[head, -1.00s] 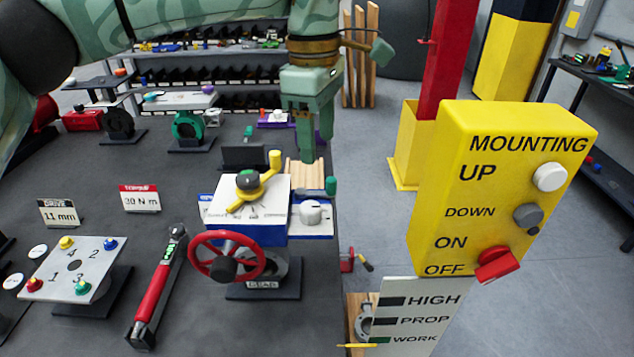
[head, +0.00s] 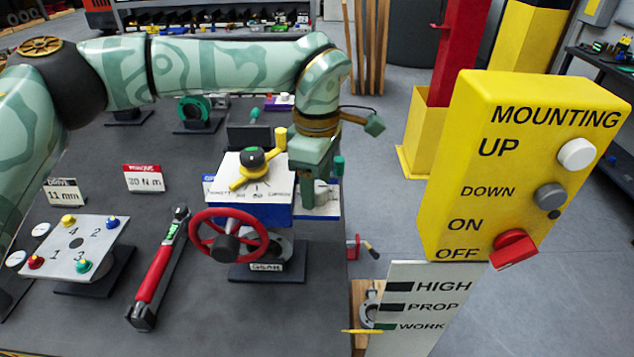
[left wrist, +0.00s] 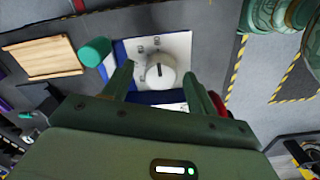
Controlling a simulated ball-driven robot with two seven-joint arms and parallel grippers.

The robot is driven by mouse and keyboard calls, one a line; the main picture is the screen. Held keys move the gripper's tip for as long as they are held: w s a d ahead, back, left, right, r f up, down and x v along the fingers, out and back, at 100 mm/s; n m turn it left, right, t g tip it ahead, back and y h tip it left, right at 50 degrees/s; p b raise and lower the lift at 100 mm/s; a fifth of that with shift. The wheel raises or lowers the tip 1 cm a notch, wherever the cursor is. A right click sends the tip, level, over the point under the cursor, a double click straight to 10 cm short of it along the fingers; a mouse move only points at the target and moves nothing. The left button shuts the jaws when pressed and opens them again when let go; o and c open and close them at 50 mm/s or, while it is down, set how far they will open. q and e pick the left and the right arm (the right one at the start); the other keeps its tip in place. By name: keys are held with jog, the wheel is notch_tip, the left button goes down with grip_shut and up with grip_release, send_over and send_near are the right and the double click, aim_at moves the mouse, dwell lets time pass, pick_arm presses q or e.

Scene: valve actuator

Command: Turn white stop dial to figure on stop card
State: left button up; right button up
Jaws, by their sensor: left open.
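The white stop dial (left wrist: 160,72) shows in the left wrist view on a pale plate (left wrist: 176,46) with small marks. It has a dark pointer line. My left gripper (left wrist: 160,88) is open, with one finger on each side of the dial's near part; I cannot tell whether they touch it. In the head view my left gripper (head: 309,192) points down over the right side of the valve actuator (head: 256,214) and mostly hides the dial. I cannot make out a stop card. My right gripper is not in view.
The actuator has a yellow lever (head: 250,172) and red handwheel (head: 228,236). A green knob (left wrist: 95,52) stands close to my left finger. A torque wrench (head: 158,275), numbered plate (head: 75,243), and drive (head: 64,190) and torque (head: 144,178) cards are left. A yellow control box (head: 530,170) stands right.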

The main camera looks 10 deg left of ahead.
pick_arm(q)
jog(key=shift+f, duration=0.15)
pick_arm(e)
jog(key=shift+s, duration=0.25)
pick_arm(q)
jog(key=shift+c, duration=0.9)
jog(key=c, duration=0.8)
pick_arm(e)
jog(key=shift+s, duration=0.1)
